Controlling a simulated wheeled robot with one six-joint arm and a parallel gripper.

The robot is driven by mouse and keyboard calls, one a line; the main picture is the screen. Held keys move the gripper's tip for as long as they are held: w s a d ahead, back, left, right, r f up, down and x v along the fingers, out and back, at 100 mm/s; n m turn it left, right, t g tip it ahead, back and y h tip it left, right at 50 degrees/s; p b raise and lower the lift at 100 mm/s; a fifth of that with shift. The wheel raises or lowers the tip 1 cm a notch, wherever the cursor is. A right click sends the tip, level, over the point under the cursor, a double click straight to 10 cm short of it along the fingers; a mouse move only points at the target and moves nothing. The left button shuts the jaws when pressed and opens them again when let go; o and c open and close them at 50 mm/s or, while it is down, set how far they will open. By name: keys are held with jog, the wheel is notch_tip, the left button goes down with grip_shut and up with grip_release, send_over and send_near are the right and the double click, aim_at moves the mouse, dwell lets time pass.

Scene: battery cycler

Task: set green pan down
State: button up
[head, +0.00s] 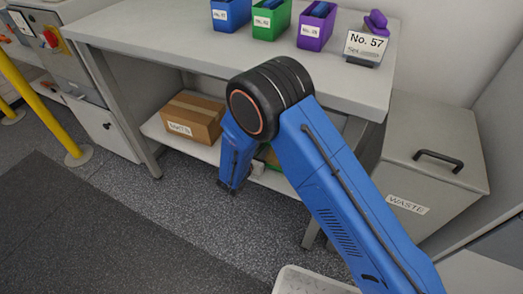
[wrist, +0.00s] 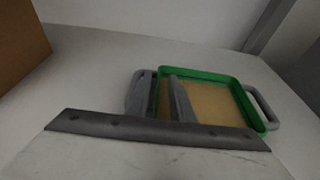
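The green pan (wrist: 205,73) has a green rim, a tan inside and grey loop handles. In the wrist view it sits low over the pale lower shelf, and I cannot tell whether it touches the shelf. My gripper (wrist: 160,97) is at the pan's left side. One grey finger crosses in front of the tan inside; another grey shape, finger or left handle, is at the left edge. The fingers' grip on the handle is not clear. In the head view my arm hides most of the pan, with a bit of green beside it.
A cardboard box (head: 192,118) stands on the lower shelf (head: 160,130) to the left. A grey waste bin (head: 432,150) stands right.

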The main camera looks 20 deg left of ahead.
jog(key=v, duration=1.2)
